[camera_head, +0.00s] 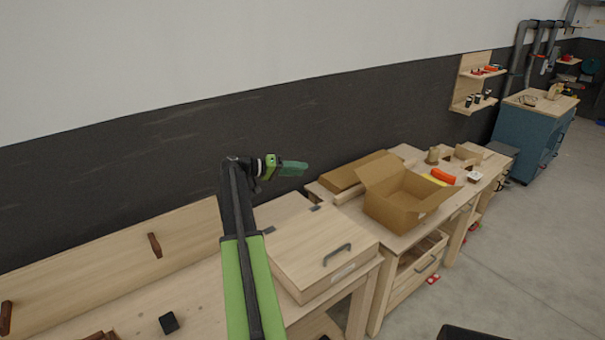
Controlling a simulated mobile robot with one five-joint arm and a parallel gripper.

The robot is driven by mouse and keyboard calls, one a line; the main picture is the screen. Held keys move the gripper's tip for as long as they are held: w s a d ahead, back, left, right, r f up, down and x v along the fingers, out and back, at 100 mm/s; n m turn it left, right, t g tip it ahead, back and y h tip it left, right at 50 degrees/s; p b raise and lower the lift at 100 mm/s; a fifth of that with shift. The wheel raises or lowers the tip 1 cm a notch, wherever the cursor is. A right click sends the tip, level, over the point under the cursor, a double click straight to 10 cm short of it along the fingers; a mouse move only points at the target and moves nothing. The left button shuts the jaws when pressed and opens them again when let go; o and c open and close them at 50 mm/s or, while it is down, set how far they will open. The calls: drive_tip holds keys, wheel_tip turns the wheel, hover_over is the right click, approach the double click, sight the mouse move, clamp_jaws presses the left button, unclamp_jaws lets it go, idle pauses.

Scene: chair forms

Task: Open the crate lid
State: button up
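The crate (290,240) is a light wooden box on the workbench, right of my arm. Its lid (318,236) lies flat and closed on top. A dark grey handle (337,254) is fixed near the lid's front right edge, and two dark hinges show at the back edge. My gripper (303,168) is raised above and behind the crate, pointing right, apart from the lid and its handle. Its fingers are small and green in this view, and I cannot tell whether they are open or shut.
An open cardboard box (395,212) stands on the neighbouring bench to the right, with an orange item (443,176) beyond it. A small black block (169,323) lies on the bench at lower left. Behind runs a dark wall.

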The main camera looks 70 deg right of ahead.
drive_tip(key=shift+s+d+f, duration=0.15)
drive_tip(key=shift+s+d, duration=0.3)
drive_tip(key=shift+s, duration=0.1)
clamp_jaws()
idle(1.1)
unclamp_jaws()
drive_tip(key=p+v, duration=0.3)
drive_tip(key=v, duration=1.4)
drive_tip(key=shift+a+p, duration=0.3)
drive_tip(key=shift+p, duration=0.1)
